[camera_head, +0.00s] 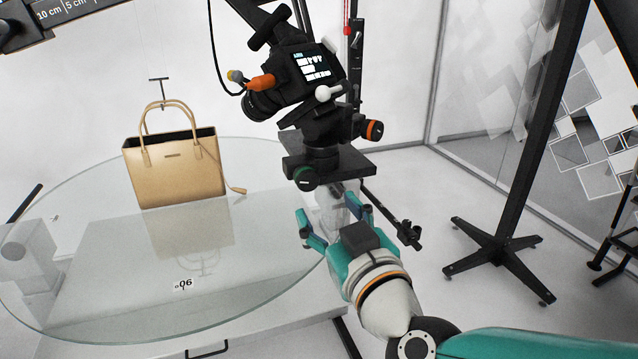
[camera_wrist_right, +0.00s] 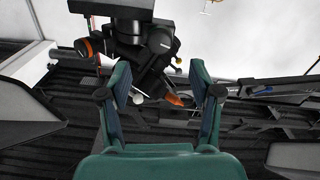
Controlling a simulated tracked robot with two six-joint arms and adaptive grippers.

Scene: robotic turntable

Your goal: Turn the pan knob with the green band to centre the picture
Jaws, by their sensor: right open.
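The pan knob with the green band (camera_head: 306,179) sits low on the left side of the tripod head (camera_head: 320,160), below the camera (camera_head: 295,80). My right gripper (camera_head: 332,212) is open and empty, just below and to the right of this knob, apart from it as far as I can tell. In the right wrist view its two fingers (camera_wrist_right: 160,80) are spread, with the camera and head beyond them. I cannot make out the green band there. A second knob with an orange band (camera_head: 374,130) is higher on the right; it also shows in the wrist view (camera_wrist_right: 84,48). My left gripper is not in view.
A tan handbag (camera_head: 180,170) stands on the round glass turntable (camera_head: 110,320) at the left. An orange plug (camera_head: 262,82) and a white-tipped lever (camera_head: 323,93) stick out near the camera. A black stand (camera_head: 495,240) is at the right, with clear floor before it.

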